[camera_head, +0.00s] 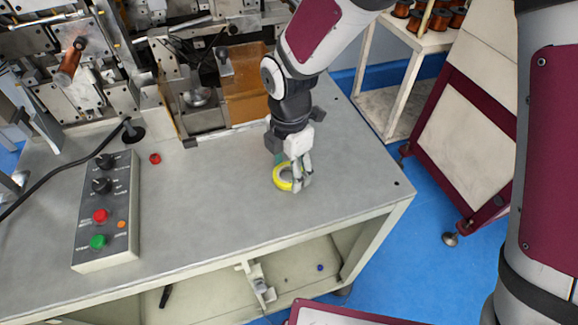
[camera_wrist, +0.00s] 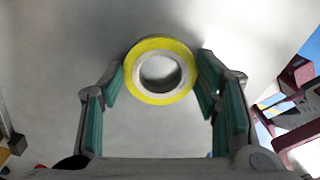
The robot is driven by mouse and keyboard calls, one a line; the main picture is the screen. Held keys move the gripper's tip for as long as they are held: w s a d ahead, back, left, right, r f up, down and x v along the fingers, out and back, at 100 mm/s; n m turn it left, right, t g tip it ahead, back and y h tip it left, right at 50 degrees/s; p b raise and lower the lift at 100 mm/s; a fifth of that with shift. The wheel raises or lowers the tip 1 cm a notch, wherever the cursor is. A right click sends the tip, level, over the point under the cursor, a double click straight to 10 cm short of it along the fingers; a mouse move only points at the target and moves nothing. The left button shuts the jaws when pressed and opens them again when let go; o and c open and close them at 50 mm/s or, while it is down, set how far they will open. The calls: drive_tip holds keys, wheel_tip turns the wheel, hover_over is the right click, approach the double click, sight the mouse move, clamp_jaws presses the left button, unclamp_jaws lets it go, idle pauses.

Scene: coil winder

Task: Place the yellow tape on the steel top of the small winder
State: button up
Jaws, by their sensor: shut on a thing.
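The yellow tape (camera_head: 279,184) is a small roll with a pale core, held at the tips of my gripper (camera_head: 292,174). In the wrist view the tape (camera_wrist: 160,99) sits between the two green-padded fingers of my gripper (camera_wrist: 161,77), which are shut on it. The tape is over the right part of the grey steel top (camera_head: 225,205) of the small winder, at or close to the surface. I cannot tell whether it touches. Part of the roll is hidden behind a finger in the head view.
A control box (camera_head: 107,215) with knobs and buttons stands at the left of the top, with a red button (camera_head: 155,158) nearby. Winder machinery (camera_head: 200,97) fills the back. The top around the tape is clear; its right edge is close. A white shelf (camera_head: 398,75) with copper spools stands behind right.

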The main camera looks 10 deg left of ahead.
drive_tip(key=shift+f, duration=0.15)
drive_tip(key=o, duration=1.1)
wheel_tip(320, 180, up, 12)
drive_tip(key=b, duration=0.1)
drive_tip(key=d+r+m+t, duration=0.2)
drive_tip(key=d+r+m, duration=0.55)
drive_tip(key=d, duration=0.35)
drive_tip(key=s+d+r+m+t, duration=0.1)
drive_tip(key=s+d+m, duration=0.3)
drive_tip(key=m, duration=0.3)
drive_tip(key=s+d+r+m+t, duration=0.1)
drive_tip(key=s+d+m, duration=0.3)
drive_tip(key=d+m, duration=0.3)
drive_tip(key=s+d+r+m+t, duration=0.1)
drive_tip(key=s+d+m, duration=0.3)
drive_tip(key=d+m, duration=0.2)
drive_tip(key=shift+s+d+r+m, duration=0.2)
drive_tip(key=shift+s+r+m, duration=0.1)
drive_tip(key=shift+m, duration=0.15)
